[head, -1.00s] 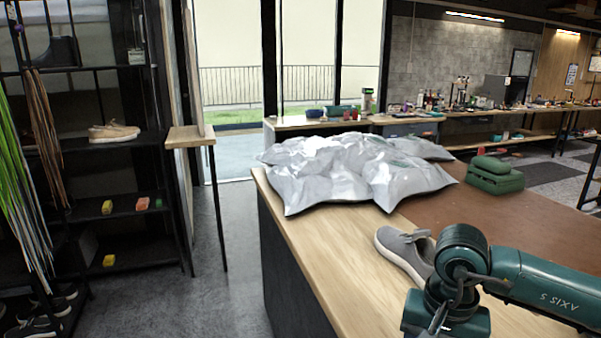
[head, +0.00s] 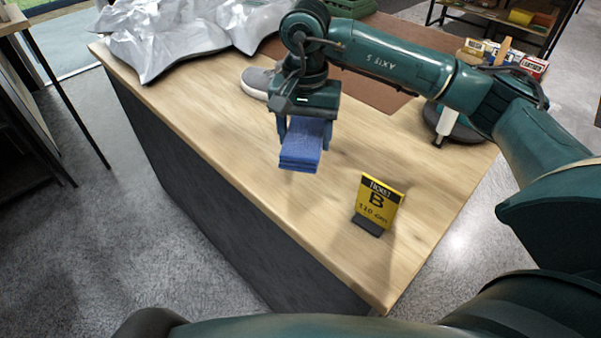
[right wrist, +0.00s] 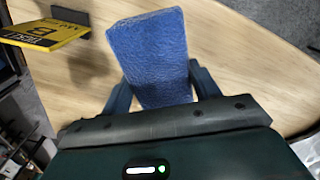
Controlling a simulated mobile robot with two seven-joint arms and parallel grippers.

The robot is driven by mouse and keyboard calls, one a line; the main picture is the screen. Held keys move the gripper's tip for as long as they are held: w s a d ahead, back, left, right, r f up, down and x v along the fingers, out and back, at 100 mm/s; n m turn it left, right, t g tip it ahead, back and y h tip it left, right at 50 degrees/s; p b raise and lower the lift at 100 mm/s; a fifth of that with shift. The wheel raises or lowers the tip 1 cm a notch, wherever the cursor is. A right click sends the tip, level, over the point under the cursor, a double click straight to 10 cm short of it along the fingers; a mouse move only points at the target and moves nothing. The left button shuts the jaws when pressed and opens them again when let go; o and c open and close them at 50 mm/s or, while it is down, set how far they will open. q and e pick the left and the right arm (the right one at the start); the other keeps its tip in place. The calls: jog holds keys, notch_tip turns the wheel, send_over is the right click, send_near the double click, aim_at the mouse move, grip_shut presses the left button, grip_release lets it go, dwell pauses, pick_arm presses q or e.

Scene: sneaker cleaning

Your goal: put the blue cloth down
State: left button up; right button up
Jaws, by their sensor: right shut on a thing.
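The blue cloth (head: 301,146) is a folded block in my right gripper (head: 303,128), which is shut on it. In the head view the cloth hangs below the jaws over the wooden workbench (head: 200,105), near its left edge. In the right wrist view the cloth (right wrist: 152,58) sticks out between the two fingers (right wrist: 160,92). I cannot tell for sure whether its lower end touches the bench top. My left gripper is not in view.
A yellow ticket sign (head: 377,202) stands on the bench to the right of the cloth. A grey sneaker (head: 257,82) sits behind the gripper, partly hidden. Silvery bags (head: 165,40) lie at the back. The wood in front of the cloth is clear.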

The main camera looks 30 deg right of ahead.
aim_at(306, 128)
jog(key=shift+w+d+r+m, duration=0.25)
jog(key=shift+w+m, duration=0.25)
jog(key=shift+m, duration=0.2)
jog(key=shift+w+d+f+m, duration=0.1)
jog(key=shift+w+f+m, duration=0.05)
jog(key=shift+f+m, duration=0.15)
jog(key=shift+f+p, duration=0.45)
jog(key=shift+f, duration=4.15)
jog(key=o, duration=1)
jog(key=shift+c, duration=0.2)
jog(key=shift+r+p, duration=0.3)
jog(key=shift+p, duration=0.05)
notch_tip(306, 128, up, 12)
jog(key=shift+f+b, duration=0.15)
jog(key=shift+b, duration=0.9)
